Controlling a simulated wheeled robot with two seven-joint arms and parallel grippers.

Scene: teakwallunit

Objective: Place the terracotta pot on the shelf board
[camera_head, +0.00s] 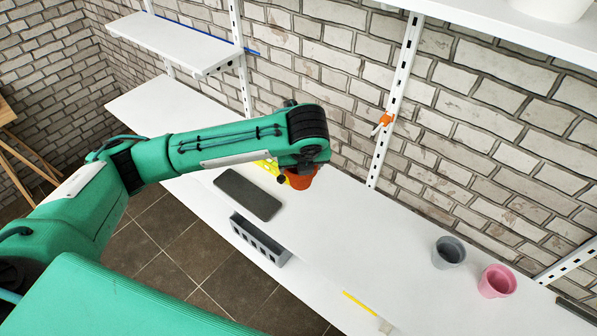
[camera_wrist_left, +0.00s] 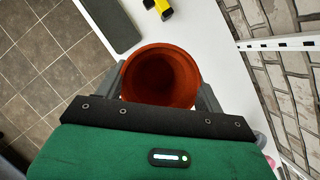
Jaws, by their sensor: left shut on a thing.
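The terracotta pot (camera_head: 303,181) is mostly hidden behind my left wrist in the head view. In the left wrist view the pot (camera_wrist_left: 161,77) shows its open mouth and empty inside between the two fingers. My left gripper (camera_head: 304,170) is shut on it; the fingers (camera_wrist_left: 160,88) lie on either side. The long white shelf board (camera_head: 345,235) runs along the brick wall beneath the pot. I cannot tell whether the pot touches the board. My right gripper is not in view.
A dark grey mat (camera_head: 248,194) and a yellow object (camera_head: 266,167) lie left of the pot. A grey slotted box (camera_head: 258,241) is in front. Grey (camera_head: 448,252) and pink (camera_head: 497,281) pots stand at right. The board between is clear. Higher shelves (camera_head: 172,42) overhang left and right.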

